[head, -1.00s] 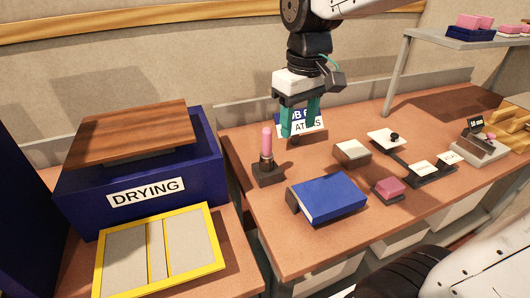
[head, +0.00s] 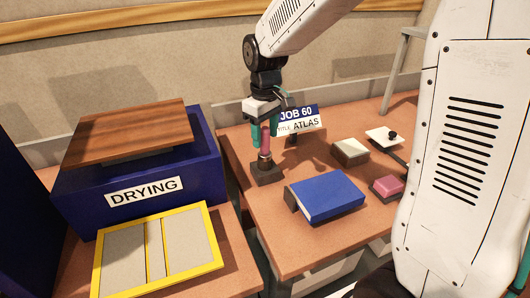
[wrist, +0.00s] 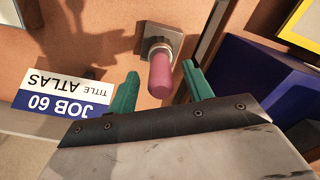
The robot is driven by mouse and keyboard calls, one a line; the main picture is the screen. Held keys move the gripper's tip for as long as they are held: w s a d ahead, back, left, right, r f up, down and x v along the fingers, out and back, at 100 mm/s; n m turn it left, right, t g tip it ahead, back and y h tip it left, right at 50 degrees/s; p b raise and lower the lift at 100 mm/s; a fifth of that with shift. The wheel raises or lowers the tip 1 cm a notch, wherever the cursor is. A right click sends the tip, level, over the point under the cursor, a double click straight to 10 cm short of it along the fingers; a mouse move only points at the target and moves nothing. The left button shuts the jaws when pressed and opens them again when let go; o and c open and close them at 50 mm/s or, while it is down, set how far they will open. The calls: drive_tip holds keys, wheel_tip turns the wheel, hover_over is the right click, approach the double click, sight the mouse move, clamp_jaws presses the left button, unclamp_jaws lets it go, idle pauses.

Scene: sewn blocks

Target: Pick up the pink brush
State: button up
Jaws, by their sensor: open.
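The pink brush (head: 265,143) stands upright in a small dark square holder on the brown table. In the wrist view, the pink brush (wrist: 161,76) lies between the two green fingers, with its holder (wrist: 160,39) beyond it. My gripper (head: 263,132) is open and around the upper part of the brush in the head view; one finger is partly hidden behind it or the other finger. In the wrist view, my gripper (wrist: 160,85) shows a gap on the left side of the brush, and the right finger is close to it. I cannot tell whether that finger touches.
A sign reading JOB 60 ATLAS (head: 299,120) stands right of my gripper. A blue book (head: 328,196) lies in front. The DRYING box (head: 146,190) with a wooden board is at left. A pink block (head: 387,186) and a pale block (head: 350,151) are at right.

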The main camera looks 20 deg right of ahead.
drive_tip(key=shift+f, duration=0.65)
drive_tip(key=c, duration=1.1)
drive_tip(key=shift+r, duration=0.15)
drive_tip(key=shift+r, duration=0.65)
wheel_tip(320, 180, up, 2)
drive_tip(key=shift+r, duration=0.15)
drive_tip(key=s+d, duration=0.2)
drive_tip(key=s, duration=0.3)
drive_tip(key=s+d, duration=0.2)
drive_tip(key=s, duration=0.2)
drive_tip(key=s+d+r, duration=0.1)
drive_tip(key=s+d, duration=0.1)
drive_tip(key=s, duration=0.3)
drive_tip(key=shift+s+d, duration=0.25)
drive_tip(key=shift+s, duration=0.1)
